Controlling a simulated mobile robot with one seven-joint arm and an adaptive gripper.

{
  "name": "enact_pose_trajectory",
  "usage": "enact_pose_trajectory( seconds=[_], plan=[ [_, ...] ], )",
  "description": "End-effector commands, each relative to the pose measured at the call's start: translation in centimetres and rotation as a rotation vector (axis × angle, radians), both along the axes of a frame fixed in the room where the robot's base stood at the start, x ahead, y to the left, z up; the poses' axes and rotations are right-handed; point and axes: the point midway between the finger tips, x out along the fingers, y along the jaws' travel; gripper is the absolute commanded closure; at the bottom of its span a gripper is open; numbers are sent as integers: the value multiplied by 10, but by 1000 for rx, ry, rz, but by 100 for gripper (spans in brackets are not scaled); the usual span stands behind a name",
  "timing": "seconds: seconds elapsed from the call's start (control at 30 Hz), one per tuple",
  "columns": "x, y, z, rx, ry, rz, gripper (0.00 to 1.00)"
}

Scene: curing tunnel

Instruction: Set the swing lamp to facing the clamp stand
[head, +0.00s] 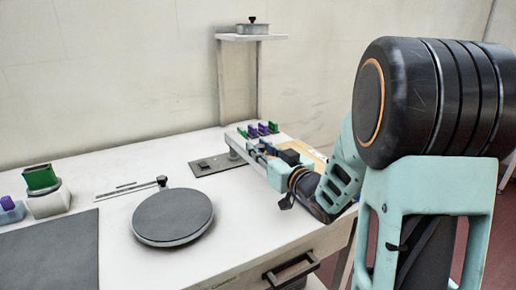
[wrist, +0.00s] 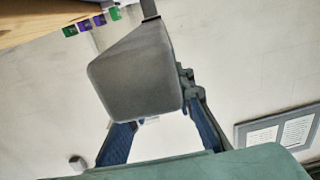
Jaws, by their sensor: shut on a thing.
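A grey block-shaped head (wrist: 135,80) with a rounded-corner face, which looks like the swing lamp's head, fills the middle of the wrist view. My gripper (wrist: 158,110) is shut on it, with one blue-lined finger on each side. A thin dark stem rises from its top. In the head view my gripper (head: 264,150) is at the back right of the bench, and my arm hides most of the lamp. I cannot tell for certain which thing is the clamp stand or which way the lamp faces.
A dark round disc (head: 172,217) lies mid-bench. A dark plate (head: 215,165) with a small block is left of my gripper. Green and purple blocks (head: 258,130) stand behind it. A post carries a shelf (head: 251,37) at the back. A green-topped white block (head: 48,203) stands left.

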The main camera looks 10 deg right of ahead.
Motion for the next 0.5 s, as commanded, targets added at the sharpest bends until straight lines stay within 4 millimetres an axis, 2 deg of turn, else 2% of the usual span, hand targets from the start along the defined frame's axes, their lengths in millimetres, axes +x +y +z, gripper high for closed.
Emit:
enact_pose_trajectory(
  seconds=[0.5],
  plan=[
    [18,-35,6,2,-9,222,100]
  ],
)
